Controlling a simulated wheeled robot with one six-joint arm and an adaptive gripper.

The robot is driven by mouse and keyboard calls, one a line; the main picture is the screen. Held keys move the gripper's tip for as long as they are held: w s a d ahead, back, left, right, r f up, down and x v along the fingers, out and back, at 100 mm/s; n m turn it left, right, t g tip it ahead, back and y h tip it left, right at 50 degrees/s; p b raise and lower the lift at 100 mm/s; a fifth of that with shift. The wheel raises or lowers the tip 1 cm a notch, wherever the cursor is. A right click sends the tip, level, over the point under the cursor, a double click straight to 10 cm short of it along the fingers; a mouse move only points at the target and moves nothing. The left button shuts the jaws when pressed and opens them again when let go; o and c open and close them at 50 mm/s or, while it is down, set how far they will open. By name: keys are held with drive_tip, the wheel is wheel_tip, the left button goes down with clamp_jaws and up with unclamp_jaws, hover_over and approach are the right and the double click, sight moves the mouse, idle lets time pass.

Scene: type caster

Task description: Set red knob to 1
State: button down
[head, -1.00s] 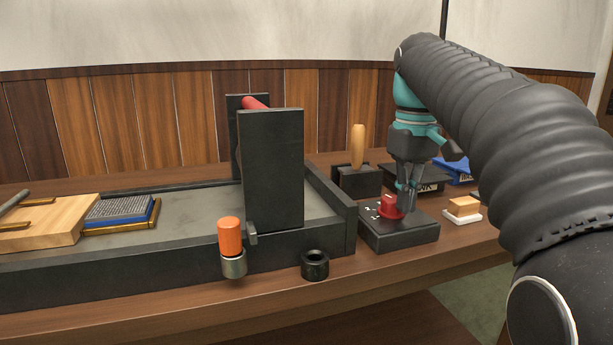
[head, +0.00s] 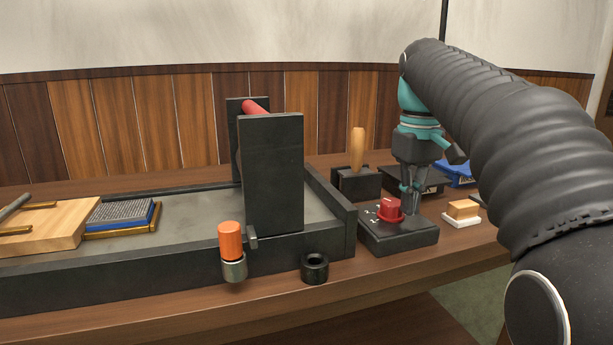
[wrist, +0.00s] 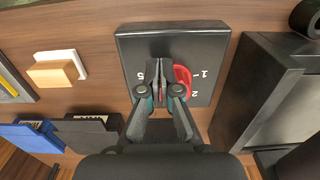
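The red knob (head: 389,208) sits on a dark control box (head: 400,238) at the right of the bench. It shows in the wrist view (wrist: 184,78) on the same box (wrist: 212,45), with white marks "1" and "2" to its right and "5" to the left. My gripper (head: 411,208) points down over the box, just right of the knob in the head view. In the wrist view its fingertips (wrist: 158,72) are together, left of the knob's red rim, and hide part of it. I see nothing between them. Which number the knob points to is not clear.
A wooden-handled tool in a dark block (head: 356,180) stands behind the box. A tan block on a white base (head: 462,212) is to the right. The dark press bed (head: 345,235) is close on the left, with a black ring (head: 314,267) in front.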

drive_tip(key=shift+s+d, duration=0.2)
wheel_tip(320, 180, up, 6)
idle(0.8)
drive_tip(key=shift+s, duration=0.1)
